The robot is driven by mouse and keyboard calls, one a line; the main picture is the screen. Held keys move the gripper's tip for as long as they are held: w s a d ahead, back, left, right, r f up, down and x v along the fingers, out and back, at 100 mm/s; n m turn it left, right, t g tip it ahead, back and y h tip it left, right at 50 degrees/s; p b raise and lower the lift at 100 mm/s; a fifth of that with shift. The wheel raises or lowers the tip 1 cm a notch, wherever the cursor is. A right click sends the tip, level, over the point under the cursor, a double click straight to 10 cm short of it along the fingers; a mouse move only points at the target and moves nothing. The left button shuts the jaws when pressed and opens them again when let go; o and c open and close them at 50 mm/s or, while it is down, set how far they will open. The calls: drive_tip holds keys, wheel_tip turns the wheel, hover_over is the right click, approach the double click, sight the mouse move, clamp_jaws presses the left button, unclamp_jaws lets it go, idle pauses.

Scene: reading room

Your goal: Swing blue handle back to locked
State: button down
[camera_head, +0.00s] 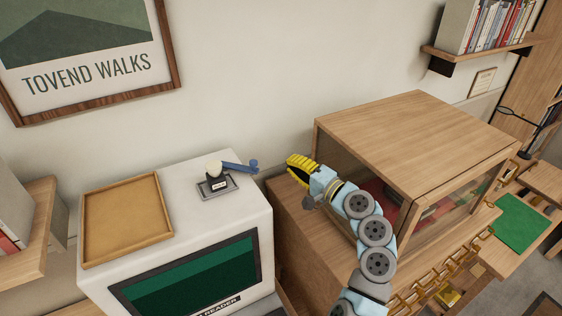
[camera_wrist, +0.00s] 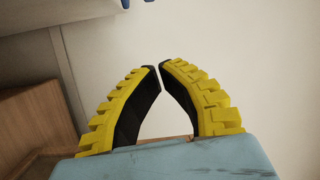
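The blue handle (camera_head: 240,167) sticks out to the right from a pale round hub on a small grey base plate (camera_head: 218,188) on top of the white reader machine (camera_head: 182,212). A small black label on the base is too small to read. My gripper (camera_head: 291,160), with yellow ridged fingers, is to the right of the handle's knobbed end, apart from it. In the wrist view my gripper (camera_wrist: 160,66) has its fingertips drawn together with only a sliver between them and nothing held. Small blue bits at that view's top edge may be part of the handle.
An empty wooden tray (camera_head: 126,218) lies on the machine left of the handle. A wooden cabinet with glass sides (camera_head: 415,140) stands to the right, close to my arm. The wall (camera_head: 250,80) is behind. A framed poster (camera_head: 90,55) hangs at upper left.

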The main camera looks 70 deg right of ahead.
drive_tip(key=w+p, duration=0.3)
drive_tip(key=w, duration=0.5)
drive_tip(key=shift+w+a, duration=0.3)
drive_tip(key=shift+a, duration=0.1)
idle(0.6)
drive_tip(key=shift+s+p, duration=0.1)
drive_tip(key=shift+p, duration=0.25)
